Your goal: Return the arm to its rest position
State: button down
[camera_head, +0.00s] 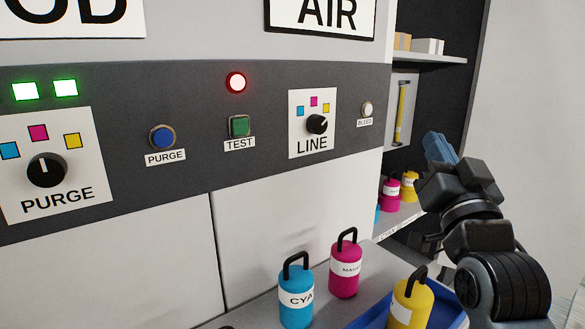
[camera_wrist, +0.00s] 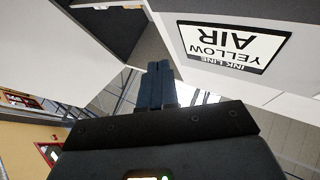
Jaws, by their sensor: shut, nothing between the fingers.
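My gripper (camera_head: 440,147) is at the right in the head view, raised above the ledge and in front of the shelf unit. Its two blue-grey fingers are together with nothing between them. They also show closed in the wrist view (camera_wrist: 161,82). My arm comes up from the lower right, bent at its joints. The gripper touches no bottle, knob or button that I can see.
The panel has a PURGE knob (camera_head: 47,170), a LINE knob (camera_head: 317,124) and a lit red lamp (camera_head: 236,82).

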jog(key=s+f+n+g, duration=0.2)
jog(key=s+f+g, duration=0.2)
jog(key=s+f, duration=1.75)
jog(key=s+f+g, duration=0.2)
jog(key=s, duration=1.1)
jog(key=s+f+g, duration=0.2)
jog(key=s+f, duration=0.1)
jog(key=s, duration=1)
jog(key=shift+a+f+n+g, duration=0.3)
jog(key=shift+n, duration=0.1)
jog(key=shift+w+d, duration=0.1)
jog(key=shift+w, duration=0.1)
